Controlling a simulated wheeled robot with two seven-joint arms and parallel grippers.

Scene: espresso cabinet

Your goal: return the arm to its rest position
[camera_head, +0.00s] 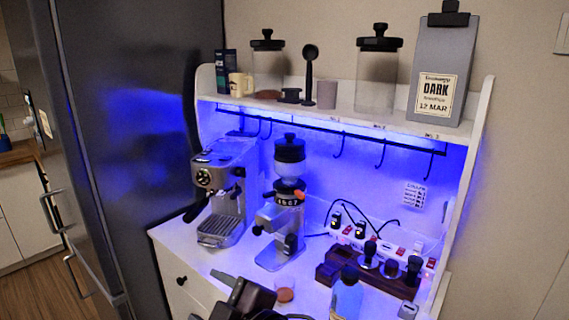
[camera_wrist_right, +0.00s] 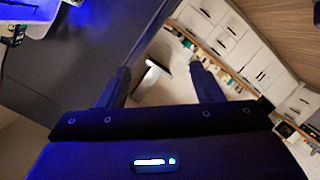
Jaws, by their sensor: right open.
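My right gripper (camera_head: 246,300) shows as a dark shape at the bottom of the head view, in front of the cabinet's worktop. In the right wrist view the two fingers of my right gripper (camera_wrist_right: 162,82) stand wide apart with nothing between them. They point away from the cabinet, toward a floor and white cupboards farther off. My left gripper is in neither view.
The espresso machine (camera_head: 222,190) and the grinder (camera_head: 287,200) stand on the white worktop (camera_head: 200,265). A dark wooden stand (camera_head: 335,271) with several tools and a bottle (camera_head: 346,296) are at right. The tall dark fridge (camera_head: 135,130) stands at left.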

